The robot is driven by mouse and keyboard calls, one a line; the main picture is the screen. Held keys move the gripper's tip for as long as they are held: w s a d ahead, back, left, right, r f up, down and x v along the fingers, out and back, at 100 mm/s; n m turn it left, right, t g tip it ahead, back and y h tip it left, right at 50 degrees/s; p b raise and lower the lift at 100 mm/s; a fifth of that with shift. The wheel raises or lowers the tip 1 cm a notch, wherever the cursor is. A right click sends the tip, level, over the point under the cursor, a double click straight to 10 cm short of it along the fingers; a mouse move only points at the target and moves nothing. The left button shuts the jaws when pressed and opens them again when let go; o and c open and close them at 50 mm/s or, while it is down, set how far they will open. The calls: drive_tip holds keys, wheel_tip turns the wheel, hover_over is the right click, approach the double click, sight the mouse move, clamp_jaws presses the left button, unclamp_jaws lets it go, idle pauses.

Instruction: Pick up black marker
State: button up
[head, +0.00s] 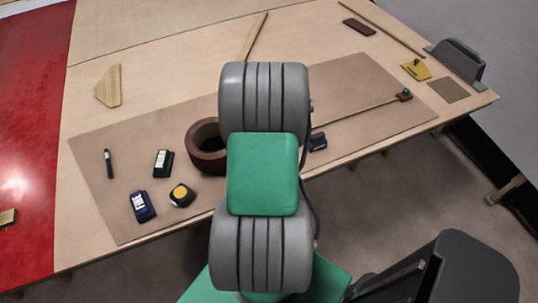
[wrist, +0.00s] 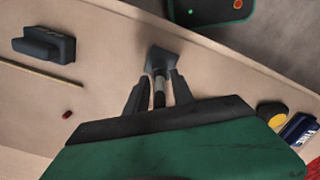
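A slim black marker (head: 108,163) with a pale band lies at the left of the brown mat (head: 110,205) in the head view. I do not see it in the wrist view. In the head view my arm hides my gripper. In the wrist view my gripper (wrist: 157,88) has its two dark fingers spread apart. A dark tool (wrist: 162,60) with a squarish end and a narrow shaft shows between the fingers, with gaps on both sides. I cannot tell its height relative to the fingertips. The marker is well to the left of my arm in the head view.
A blue item (head: 140,206), a yellow-faced tape measure (head: 181,194), a dark labelled block (head: 162,163) and a brown ring (head: 206,150) are right of the marker. A dark block (wrist: 45,45) and a thin rod (wrist: 40,72) are left in the wrist view.

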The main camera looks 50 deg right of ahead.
clamp_jaws()
idle(0.5)
drive_tip(key=shift+r+b, duration=0.3)
drive_tip(key=shift+r, duration=0.2)
drive_tip(key=r, duration=0.2)
drive_tip(key=shift+a+r+b, duration=0.2)
drive_tip(key=shift+r+b, duration=0.15)
drive_tip(key=a+r+b, duration=0.2)
drive_tip(key=a+r, duration=0.7)
drive_tip(key=a, duration=0.4)
drive_tip(key=shift+a+r, duration=0.2)
drive_tip(key=shift+a, duration=0.15)
